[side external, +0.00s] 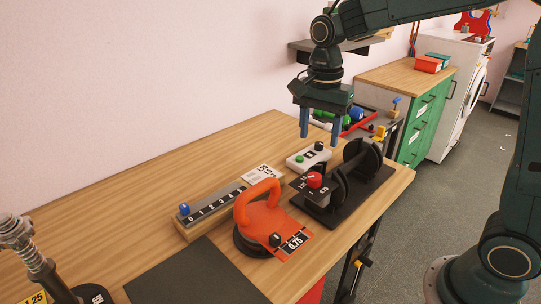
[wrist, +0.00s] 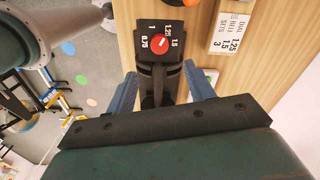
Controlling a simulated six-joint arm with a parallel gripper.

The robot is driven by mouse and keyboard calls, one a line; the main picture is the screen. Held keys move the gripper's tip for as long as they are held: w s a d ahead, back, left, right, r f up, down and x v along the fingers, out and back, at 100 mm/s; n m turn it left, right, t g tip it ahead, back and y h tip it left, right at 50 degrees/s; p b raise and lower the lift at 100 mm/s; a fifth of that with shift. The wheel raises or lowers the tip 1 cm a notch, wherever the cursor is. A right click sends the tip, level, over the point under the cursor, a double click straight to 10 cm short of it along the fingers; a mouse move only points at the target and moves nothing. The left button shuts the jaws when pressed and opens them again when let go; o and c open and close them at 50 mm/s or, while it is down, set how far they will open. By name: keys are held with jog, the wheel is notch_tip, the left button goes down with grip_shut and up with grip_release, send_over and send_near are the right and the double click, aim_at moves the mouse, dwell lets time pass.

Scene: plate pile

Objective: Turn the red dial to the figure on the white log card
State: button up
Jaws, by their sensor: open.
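The red dial (side external: 314,180) sits on a black plate at the near end of a black stand with round discs. In the wrist view the dial (wrist: 160,44) has the figures 0.75, 1, 1.25 and 1.5 around it. Its white mark points up and right, but I cannot tell exactly at which figure. The white log card (side external: 263,173) lies on the table behind; in the wrist view the card (wrist: 228,30) seems to read dial 1.25, with 1.5 and 3 on other lines. My gripper (side external: 320,138) is open and empty above the stand, apart from the dial.
An orange-handled suction cup (side external: 262,215) with a 0.75 tag stands left of the dial. A numbered rail with a blue knob (side external: 184,209) and a white button box (side external: 309,157) are nearby. A dark mat (side external: 195,275) lies in front.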

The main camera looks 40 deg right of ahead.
jog(key=shift+r, duration=1.5)
jog(key=s+n+t, duration=0.5)
jog(key=s+n, duration=1)
jog(key=s, duration=0.5)
jog(key=shift+s+d+r+t, duration=0.3)
jog(key=shift+s+d+r, duration=0.05)
jog(key=shift+d, duration=0.05)
